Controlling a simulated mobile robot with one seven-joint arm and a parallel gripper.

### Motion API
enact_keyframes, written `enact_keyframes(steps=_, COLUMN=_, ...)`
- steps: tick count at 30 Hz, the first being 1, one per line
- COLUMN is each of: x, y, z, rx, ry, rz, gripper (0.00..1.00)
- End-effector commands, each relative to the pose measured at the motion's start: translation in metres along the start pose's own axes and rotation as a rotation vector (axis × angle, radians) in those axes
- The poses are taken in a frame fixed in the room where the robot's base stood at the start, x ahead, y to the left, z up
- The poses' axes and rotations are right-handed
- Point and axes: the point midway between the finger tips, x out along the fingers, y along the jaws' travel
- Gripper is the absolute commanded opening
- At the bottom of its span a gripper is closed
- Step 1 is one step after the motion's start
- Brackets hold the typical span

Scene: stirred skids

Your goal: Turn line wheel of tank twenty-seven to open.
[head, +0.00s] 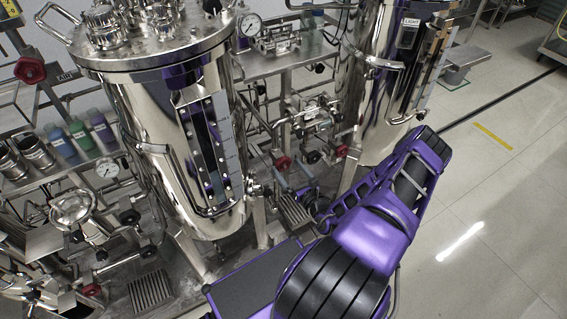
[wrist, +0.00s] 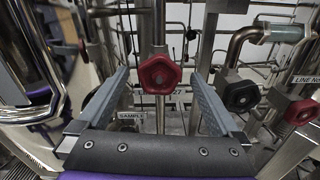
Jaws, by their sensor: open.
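In the wrist view my gripper (wrist: 159,76) is open, its two grey fingers spread and empty. A red hand wheel (wrist: 160,75) on an upright pipe shows between the fingertips; I cannot tell its distance. A label reading SAMPLE (wrist: 132,116) is below it. Another red wheel (wrist: 300,112) is at the right edge, under a cut-off label starting LINE (wrist: 305,79). A black wheel (wrist: 240,95) sits between these two red wheels. In the head view red wheels (head: 283,163) and (head: 341,150) show low between two steel tanks.
A large steel tank (head: 170,110) stands left of my arm and another tank (head: 385,70) behind it. Pipes and valves crowd the space between them. Coloured bottles (head: 80,135) stand on a shelf at left. The tiled floor (head: 490,200) at right is clear.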

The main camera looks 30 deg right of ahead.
Motion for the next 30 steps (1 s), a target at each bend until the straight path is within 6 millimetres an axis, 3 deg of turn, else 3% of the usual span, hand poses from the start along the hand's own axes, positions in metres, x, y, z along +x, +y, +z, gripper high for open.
enact_keyframes(steps=7, x=0.032, y=0.001, z=0.0, rx=0.0, ry=0.0, rz=0.002, gripper=1.0)
enact_keyframes(steps=18, x=0.037, y=0.0, z=0.0, rx=0.001, ry=0.0, rz=0.0, gripper=1.0)
enact_keyframes(steps=30, x=0.037, y=0.0, z=0.0, rx=0.001, ry=0.0, rz=0.0, gripper=0.3)
